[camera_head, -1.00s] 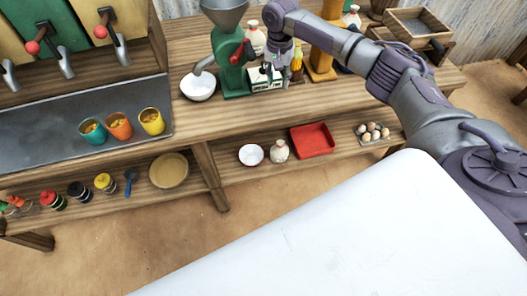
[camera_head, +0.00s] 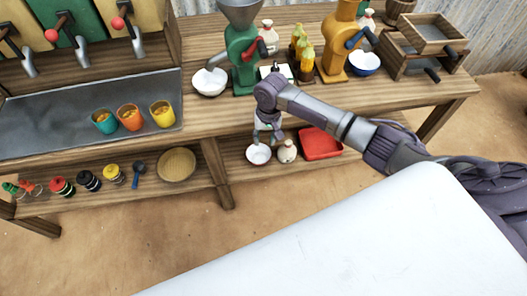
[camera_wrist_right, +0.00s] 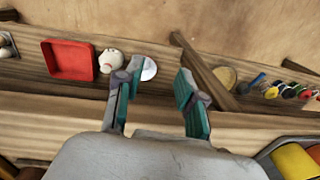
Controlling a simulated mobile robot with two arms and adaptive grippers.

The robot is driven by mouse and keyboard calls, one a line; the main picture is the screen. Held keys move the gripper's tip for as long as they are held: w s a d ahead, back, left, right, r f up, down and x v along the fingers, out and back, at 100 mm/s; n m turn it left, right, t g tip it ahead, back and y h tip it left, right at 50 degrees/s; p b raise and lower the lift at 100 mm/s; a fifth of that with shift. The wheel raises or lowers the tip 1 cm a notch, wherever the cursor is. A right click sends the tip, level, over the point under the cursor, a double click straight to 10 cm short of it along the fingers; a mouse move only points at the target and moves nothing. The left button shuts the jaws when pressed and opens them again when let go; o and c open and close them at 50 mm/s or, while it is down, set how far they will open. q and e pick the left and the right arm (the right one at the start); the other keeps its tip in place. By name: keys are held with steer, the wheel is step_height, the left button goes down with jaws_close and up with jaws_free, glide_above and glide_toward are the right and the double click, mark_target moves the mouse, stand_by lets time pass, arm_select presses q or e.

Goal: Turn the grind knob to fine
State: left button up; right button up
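A green grinder (camera_head: 242,62) with a grey hopper and red-ended crank stands on the counter. A white panel (camera_head: 270,72) shows partly at its base, behind my right wrist. I cannot make out the grind knob or its setting. My right gripper (camera_head: 264,134) hangs in front of the counter's front edge, below the panel and apart from it. In the right wrist view the two fingers (camera_wrist_right: 156,92) are spread with nothing between them. My left gripper is not in view.
A white bowl (camera_head: 210,82) sits at the grinder's left. Yellow bottles (camera_head: 304,62) and an orange grinder (camera_head: 340,45) stand to its right. The lower shelf holds a small bowl (camera_head: 258,154), a jar (camera_head: 287,151) and a red tray (camera_head: 320,145). Cups (camera_head: 130,118) stand left.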

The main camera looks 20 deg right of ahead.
steer(key=shift+n, duration=0.4)
steer(key=shift+s+a+f, duration=0.2)
steer(key=shift+s+f, duration=0.05)
steer(key=shift+f, duration=0.6)
steer(key=shift+s+a+f, duration=0.2)
steer(key=shift+s+f, duration=0.05)
steer(key=shift+f, duration=0.55)
steer(key=shift+s+a+f, duration=0.2)
steer(key=shift+s+f, duration=0.05)
steer(key=shift+f, duration=0.6)
steer(key=shift+f, duration=0.1)
